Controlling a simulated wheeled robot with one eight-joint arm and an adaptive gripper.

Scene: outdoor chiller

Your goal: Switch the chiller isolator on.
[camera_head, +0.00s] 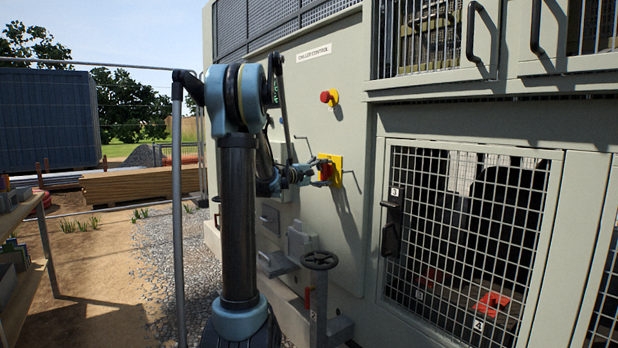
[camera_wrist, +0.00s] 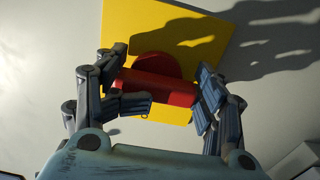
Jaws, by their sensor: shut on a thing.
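The chiller isolator is a red rotary handle on a yellow square plate (camera_head: 336,170), fixed to the grey-green chiller panel. In the wrist view the red handle (camera_wrist: 160,87) lies across the yellow plate (camera_wrist: 175,35), close to level and tilted slightly down to the right. My gripper (camera_head: 318,171) is at the handle. In the wrist view my gripper (camera_wrist: 163,88) has a finger at each end of the red handle and is shut on it. No on or off marking is readable.
A red emergency stop button (camera_head: 329,97) on a yellow base sits above the isolator. A black handwheel (camera_head: 320,261) stands below, in front of the panel. A mesh door (camera_head: 470,235) is to the right. A wooden shelf (camera_head: 30,215) stands at the far left; gravel lies between.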

